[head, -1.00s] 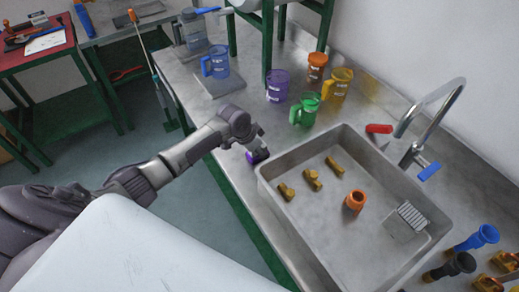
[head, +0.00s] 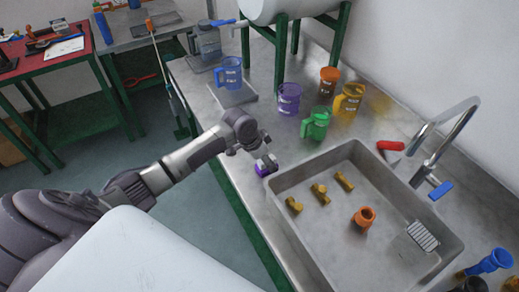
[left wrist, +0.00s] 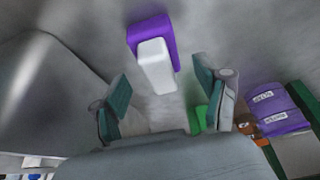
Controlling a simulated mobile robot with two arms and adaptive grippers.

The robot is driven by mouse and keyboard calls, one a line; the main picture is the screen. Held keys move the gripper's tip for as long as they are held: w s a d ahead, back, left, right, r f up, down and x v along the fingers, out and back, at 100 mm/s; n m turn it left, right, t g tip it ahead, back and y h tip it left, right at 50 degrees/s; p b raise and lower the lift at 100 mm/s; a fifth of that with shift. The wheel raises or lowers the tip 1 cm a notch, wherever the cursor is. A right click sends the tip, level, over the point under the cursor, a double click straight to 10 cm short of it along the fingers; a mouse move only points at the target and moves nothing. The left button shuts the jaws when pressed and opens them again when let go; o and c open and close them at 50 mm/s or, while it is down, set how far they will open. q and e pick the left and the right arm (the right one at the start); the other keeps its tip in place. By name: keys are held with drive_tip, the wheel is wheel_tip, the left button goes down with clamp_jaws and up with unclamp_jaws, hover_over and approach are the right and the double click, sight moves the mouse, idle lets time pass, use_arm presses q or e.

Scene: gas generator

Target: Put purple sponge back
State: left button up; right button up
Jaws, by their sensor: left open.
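The purple sponge (head: 261,171) lies on the metal counter near its front edge, just left of the sink's corner. My left gripper (head: 266,161) is directly above it and partly hides it in the head view. In the left wrist view the sponge (left wrist: 150,28) is purple with a white block-shaped part. It lies ahead of the fingertips, roughly between them and apart from both. My left gripper (left wrist: 160,88) is open, its two green-padded fingers spread with nothing between them. My right gripper is not in view.
The sink (head: 385,250) holds several brass pieces and an orange part (head: 364,218). Purple (head: 288,99), green (head: 316,124), yellow (head: 348,101) and orange (head: 328,80) vessels stand behind the gripper. A blue jug (head: 230,73) stands farther back. The faucet (head: 440,135) rises at the sink's back.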

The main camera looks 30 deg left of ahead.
use_arm(q)
drive_tip(key=v, duration=0.8)
drive_tip(key=shift+r, duration=0.3)
drive_tip(key=shift+s+a, duration=0.1)
drive_tip(key=shift+s, duration=0.1)
